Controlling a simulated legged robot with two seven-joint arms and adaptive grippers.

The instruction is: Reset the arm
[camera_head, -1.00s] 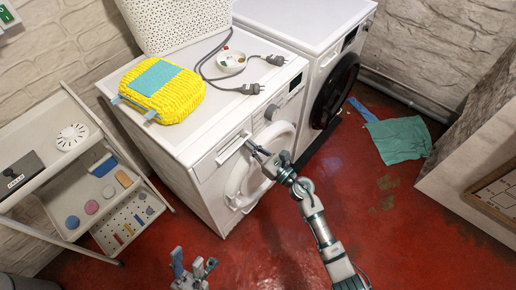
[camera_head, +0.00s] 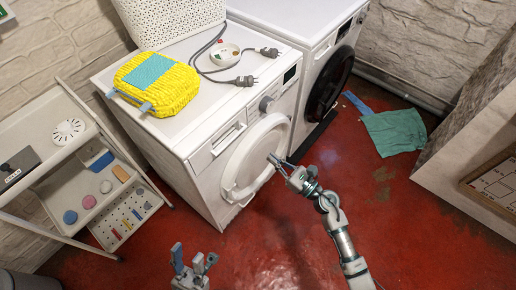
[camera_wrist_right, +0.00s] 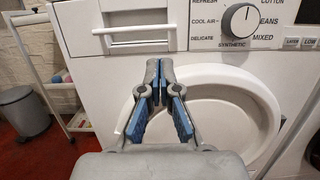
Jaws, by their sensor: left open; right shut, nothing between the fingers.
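My right arm comes in from the lower right in the head view, and its gripper (camera_head: 274,160) is in front of the washing machine's round door (camera_head: 259,158). In the right wrist view the gripper (camera_wrist_right: 157,92) is shut with nothing between its blue-padded fingertips. Behind it are the detergent drawer (camera_wrist_right: 135,32), the dial (camera_wrist_right: 239,20) and the white door ring (camera_wrist_right: 225,117). The drawer front looks flush with the panel. My left gripper (camera_head: 194,258) is open and empty at the bottom of the head view, low over the red floor.
A shelf cart (camera_head: 75,150) stands left. A second machine with a black door (camera_head: 330,85) stands behind. A green cloth (camera_head: 394,132) lies on the floor, which is open at right.

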